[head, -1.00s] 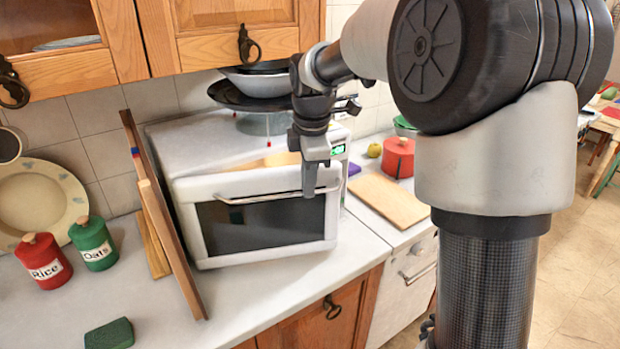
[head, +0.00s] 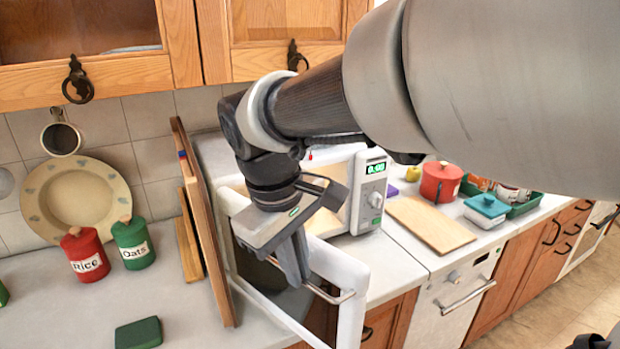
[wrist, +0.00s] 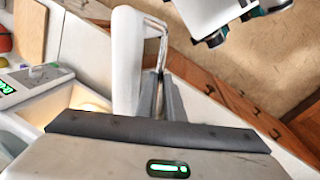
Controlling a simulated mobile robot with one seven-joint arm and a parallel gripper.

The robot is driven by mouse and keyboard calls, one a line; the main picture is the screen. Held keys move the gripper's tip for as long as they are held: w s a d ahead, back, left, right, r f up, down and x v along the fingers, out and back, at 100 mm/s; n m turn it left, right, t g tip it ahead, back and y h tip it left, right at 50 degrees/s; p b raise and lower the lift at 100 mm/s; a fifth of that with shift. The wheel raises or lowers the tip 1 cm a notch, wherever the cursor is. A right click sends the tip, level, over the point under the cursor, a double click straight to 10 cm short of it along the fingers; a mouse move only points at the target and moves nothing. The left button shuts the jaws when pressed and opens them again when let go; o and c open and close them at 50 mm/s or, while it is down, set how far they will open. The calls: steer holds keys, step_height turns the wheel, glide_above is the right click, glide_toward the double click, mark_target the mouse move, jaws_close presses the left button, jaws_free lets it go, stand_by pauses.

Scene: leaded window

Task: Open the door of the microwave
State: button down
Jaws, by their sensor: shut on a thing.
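The white microwave (head: 368,205) stands on the counter, its green display lit. Its door (head: 352,318) is swung wide open toward me from the left side, so part of the pale, lit interior shows. My gripper (head: 297,278) is shut on the metal bar handle (head: 338,297) of the door. In the wrist view, the fingers (wrist: 160,97) close around the lower part of the handle (wrist: 160,38), beside the white door edge (wrist: 127,62). My arm and gripper hide much of the microwave front and the door's upper part.
A wooden board (head: 205,230) leans upright just left of the door, very close to it. Rice (head: 85,255) and oats (head: 133,243) canisters and a green sponge-like block (head: 139,333) are further left. A cutting board (head: 430,224) and red pot (head: 441,182) lie right.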

steer(key=shift+s+a+m, duration=0.5)
steer(key=shift+s+a, duration=0.35)
steer(key=shift+a, duration=0.3)
steer(key=c, duration=1.9)
jaws_free()
step_height(320, 180, up, 17)
steer(key=s+a+p, duration=0.2)
steer(key=shift+s+a+r, duration=0.15)
steer(key=shift+s+a, duration=0.05)
steer(key=shift+a, duration=0.1)
